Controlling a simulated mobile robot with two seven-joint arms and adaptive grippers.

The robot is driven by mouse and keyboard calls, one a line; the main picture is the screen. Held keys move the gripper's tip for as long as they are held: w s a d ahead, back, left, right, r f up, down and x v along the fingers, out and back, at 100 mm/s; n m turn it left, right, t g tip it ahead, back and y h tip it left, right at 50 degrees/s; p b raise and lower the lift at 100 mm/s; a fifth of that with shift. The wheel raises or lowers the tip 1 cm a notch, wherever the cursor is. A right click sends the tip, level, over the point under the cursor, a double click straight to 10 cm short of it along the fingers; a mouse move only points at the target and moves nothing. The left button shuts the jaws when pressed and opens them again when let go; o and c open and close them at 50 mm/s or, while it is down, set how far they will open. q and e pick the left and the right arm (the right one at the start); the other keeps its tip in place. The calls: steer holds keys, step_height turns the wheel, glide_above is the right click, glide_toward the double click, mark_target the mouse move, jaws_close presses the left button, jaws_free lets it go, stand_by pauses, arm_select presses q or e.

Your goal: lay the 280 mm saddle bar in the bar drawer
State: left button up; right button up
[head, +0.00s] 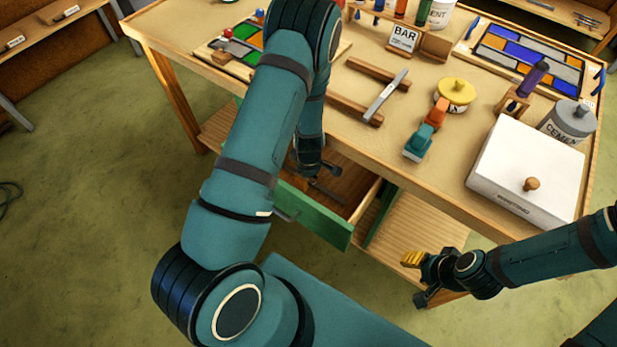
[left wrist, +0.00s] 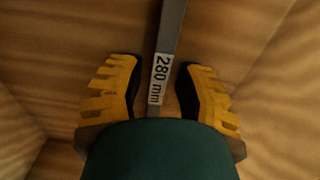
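The 280 mm saddle bar (left wrist: 160,82) is a grey strip with a white "280 mm" label, seen in the left wrist view. It appears to lie on the wooden floor of the open, green-fronted bar drawer (head: 322,219). My left gripper (head: 318,172) reaches down into the drawer. In the left wrist view its yellow fingers (left wrist: 158,92) stand apart on either side of the bar, with a gap at each side. In the head view my arm hides part of the drawer. My right gripper (head: 418,278) is open and empty, in front of the bench.
Another grey bar (head: 386,95) lies across two wooden rests on the bench. A "BAR" sign (head: 403,38), a yellow-lidded tin (head: 455,92), a white box (head: 527,172) and a glass panel (head: 528,58) stand around it. A green divider (head: 381,215) stands right of the drawer.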

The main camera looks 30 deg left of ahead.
arm_select(q)
steer(key=shift+r, duration=0.1)
step_height(320, 180, up, 12)
steer(key=p, duration=0.3)
steer(key=shift+p, duration=0.3)
